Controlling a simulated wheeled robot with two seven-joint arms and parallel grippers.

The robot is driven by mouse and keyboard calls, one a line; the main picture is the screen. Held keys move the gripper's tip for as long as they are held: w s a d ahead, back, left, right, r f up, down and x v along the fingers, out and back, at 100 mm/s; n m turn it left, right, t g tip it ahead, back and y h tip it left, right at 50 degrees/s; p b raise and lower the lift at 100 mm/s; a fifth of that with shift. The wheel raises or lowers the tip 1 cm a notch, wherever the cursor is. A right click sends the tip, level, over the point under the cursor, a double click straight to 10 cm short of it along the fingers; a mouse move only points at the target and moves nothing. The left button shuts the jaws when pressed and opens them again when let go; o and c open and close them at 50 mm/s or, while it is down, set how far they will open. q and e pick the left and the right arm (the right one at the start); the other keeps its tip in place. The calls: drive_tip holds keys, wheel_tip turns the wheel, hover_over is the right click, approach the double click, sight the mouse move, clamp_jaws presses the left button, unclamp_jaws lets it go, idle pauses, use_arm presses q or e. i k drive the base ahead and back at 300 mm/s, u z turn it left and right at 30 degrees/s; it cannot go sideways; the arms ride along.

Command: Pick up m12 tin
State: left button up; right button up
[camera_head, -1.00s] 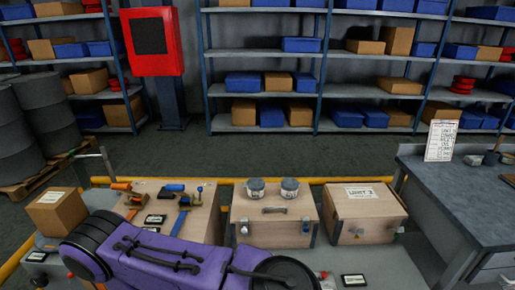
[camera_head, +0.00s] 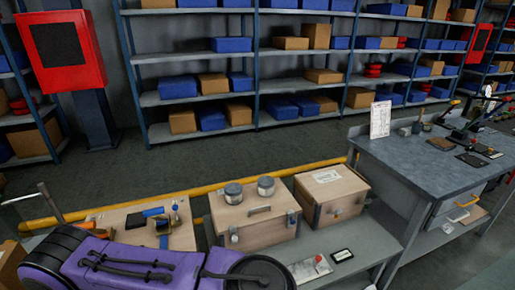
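Two small round tins with grey lids stand upright side by side on a wooden box (camera_head: 252,229). The left tin (camera_head: 234,193) and the right tin (camera_head: 266,187) look alike, and their labels are too small to read, so I cannot tell which is the m12 tin. The two tins are close together, with a narrow gap between them. Neither of my grippers shows in the head view.
A second wooden box (camera_head: 332,193) with a paper label stands to the right. Hand tools (camera_head: 163,222) lie on a wooden surface to the left. A grey workbench (camera_head: 428,160) carries a paper sign and tools. Shelves with blue and brown boxes stand behind a yellow rail.

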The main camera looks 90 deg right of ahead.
sight(266, 183)
drive_tip(key=z, duration=2.65)
